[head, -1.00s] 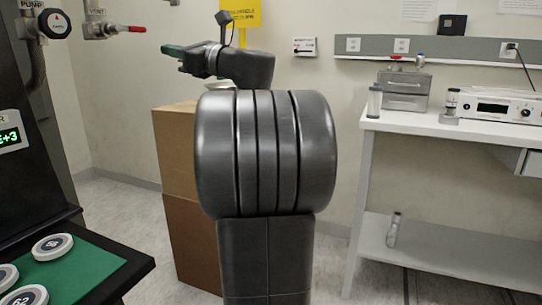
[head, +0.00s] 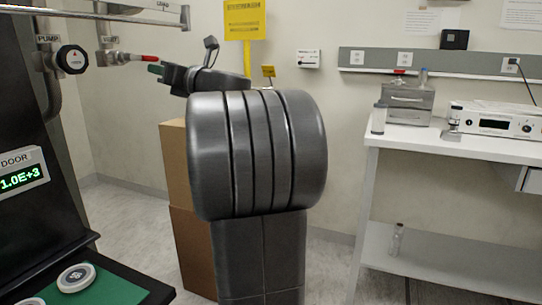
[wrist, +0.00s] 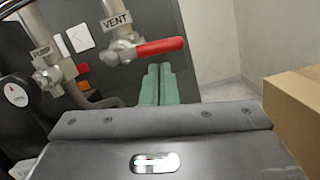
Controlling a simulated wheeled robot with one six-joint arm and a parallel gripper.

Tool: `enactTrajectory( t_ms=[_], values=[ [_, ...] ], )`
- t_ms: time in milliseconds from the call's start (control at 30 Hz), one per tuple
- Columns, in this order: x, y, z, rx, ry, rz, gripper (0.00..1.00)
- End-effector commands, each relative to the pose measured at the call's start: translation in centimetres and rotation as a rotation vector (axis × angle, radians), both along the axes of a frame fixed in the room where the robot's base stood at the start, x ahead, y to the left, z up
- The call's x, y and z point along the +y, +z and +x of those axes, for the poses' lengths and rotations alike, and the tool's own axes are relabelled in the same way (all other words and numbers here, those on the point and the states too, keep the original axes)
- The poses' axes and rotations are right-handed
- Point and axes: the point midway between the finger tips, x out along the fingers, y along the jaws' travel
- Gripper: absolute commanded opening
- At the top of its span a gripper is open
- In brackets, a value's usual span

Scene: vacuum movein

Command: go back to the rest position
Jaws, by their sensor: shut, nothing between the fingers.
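My gripper (wrist: 156,85) shows in the wrist view with its two green fingers shut together and nothing between them. In the head view my gripper (head: 155,69) is up at the left of my arm, its green tips pointing left, just below the red-handled vent valve (head: 143,58). In the wrist view the red vent handle (wrist: 158,47) lies beyond the fingertips, and I see no contact. My own arm hides the middle of the head view.
A green mat (head: 112,290) bears a numbered disc (head: 76,277). Cardboard boxes (head: 185,240) stand behind my arm. A white bench (head: 450,146) stands at the right.

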Motion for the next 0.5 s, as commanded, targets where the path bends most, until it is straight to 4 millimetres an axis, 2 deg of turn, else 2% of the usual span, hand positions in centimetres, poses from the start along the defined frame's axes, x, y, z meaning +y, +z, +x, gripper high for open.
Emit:
enactTrajectory(
  t_ms=[200,500],
  values=[
    [0.3,-0.4,-0.8,0.187,0.002,0.076,0.0],
    [0.6,-1.2,-1.4,0.338,0.0,0.139,0.0]
  ],
)
